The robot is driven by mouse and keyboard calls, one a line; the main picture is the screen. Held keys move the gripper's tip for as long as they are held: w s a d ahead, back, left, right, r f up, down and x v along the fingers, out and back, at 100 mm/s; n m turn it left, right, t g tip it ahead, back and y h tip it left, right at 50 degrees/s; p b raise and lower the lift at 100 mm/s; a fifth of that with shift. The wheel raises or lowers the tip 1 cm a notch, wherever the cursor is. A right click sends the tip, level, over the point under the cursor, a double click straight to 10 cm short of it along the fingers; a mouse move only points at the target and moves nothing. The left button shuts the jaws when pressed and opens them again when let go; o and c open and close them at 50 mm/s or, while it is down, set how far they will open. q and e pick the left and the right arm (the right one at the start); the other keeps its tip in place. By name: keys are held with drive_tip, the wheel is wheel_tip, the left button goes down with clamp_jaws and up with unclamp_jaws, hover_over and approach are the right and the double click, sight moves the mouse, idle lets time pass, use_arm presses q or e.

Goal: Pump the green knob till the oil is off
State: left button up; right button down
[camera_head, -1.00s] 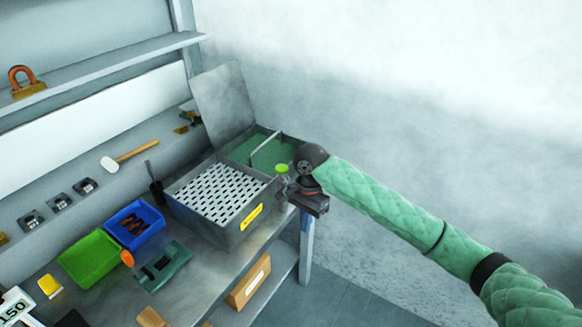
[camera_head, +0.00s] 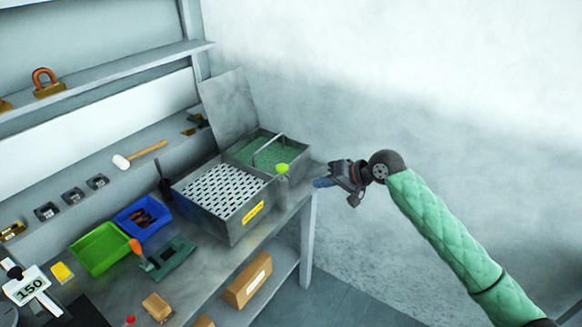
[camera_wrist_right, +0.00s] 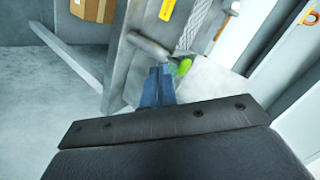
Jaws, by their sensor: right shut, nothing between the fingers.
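The green knob (camera_head: 282,168) sits at the front right of the grey metal washing tank (camera_head: 232,228), which stands at the right end of the bench. The knob also shows in the right wrist view (camera_wrist_right: 184,67). Behind the perforated tray (camera_head: 222,190) is a green mesh section (camera_head: 256,151) with a metal handle across it. My right gripper (camera_head: 322,183) is to the right of the knob, apart from it, past the bench end. Its blue fingers are together and empty in the right wrist view (camera_wrist_right: 157,85). My left gripper is out of view.
A blue bin (camera_head: 142,218) with dark parts and an empty green bin (camera_head: 100,248) stand left of the tank. A mallet (camera_head: 138,155) lies behind. A metal lid (camera_head: 231,108) stands open at the back. Room right of the bench is free.

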sight(282, 169)
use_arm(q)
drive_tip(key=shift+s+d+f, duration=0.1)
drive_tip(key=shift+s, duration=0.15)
use_arm(e)
wheel_tip(282, 169, up, 7)
drive_tip(key=w+a+n+t+y, duration=0.1)
drive_tip(key=w+n+t+y, duration=0.1)
drive_tip(key=n, duration=0.8)
drive_tip(key=shift+w+t+y, duration=0.3)
drive_tip(key=shift+t+y, duration=0.1)
drive_tip(key=shift+t, duration=0.4)
drive_tip(key=shift+a, duration=0.1)
